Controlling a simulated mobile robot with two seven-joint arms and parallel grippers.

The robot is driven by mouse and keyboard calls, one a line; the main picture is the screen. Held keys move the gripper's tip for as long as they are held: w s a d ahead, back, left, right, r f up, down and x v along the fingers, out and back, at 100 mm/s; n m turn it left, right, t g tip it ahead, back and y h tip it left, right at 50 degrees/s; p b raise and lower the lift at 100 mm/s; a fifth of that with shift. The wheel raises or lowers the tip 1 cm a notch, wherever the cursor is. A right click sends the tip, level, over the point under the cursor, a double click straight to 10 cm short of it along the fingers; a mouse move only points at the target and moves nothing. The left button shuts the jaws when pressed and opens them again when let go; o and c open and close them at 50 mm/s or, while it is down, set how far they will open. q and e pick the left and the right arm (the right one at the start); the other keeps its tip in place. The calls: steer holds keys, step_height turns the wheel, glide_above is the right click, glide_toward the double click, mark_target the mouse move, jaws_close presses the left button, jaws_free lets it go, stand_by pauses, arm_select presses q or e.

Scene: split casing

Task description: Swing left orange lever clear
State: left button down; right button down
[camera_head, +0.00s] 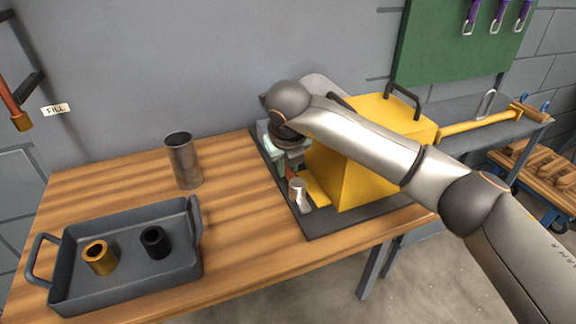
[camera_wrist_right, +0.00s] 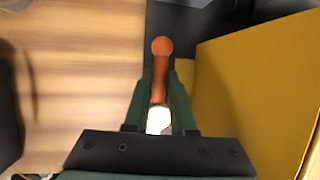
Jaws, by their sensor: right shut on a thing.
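The left orange lever (camera_wrist_right: 160,72) shows in the right wrist view as an orange bar with a round knob at its far end. My right gripper (camera_wrist_right: 160,88) is shut on it, with one green finger on each side of the bar. In the head view my right gripper (camera_head: 287,168) reaches down at the left side of the yellow casing (camera_head: 362,165), and my wrist hides most of the lever. A small orange part (camera_head: 290,174) shows beside the fingers. My left gripper is not in view.
The casing stands on a dark mat (camera_head: 318,225). A metal cylinder (camera_head: 183,160) stands to the left. A grey tray (camera_head: 125,283) at the front left holds a brass bushing (camera_head: 99,257) and a black bushing (camera_head: 154,241). A small metal piece (camera_head: 299,193) stands near my gripper.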

steer(key=c, duration=0.8)
jaws_free()
steer(key=shift+o, duration=0.2)
steer(key=v, duration=1.2)
steer(key=shift+s+r, duration=0.15)
steer(key=shift+r, duration=0.1)
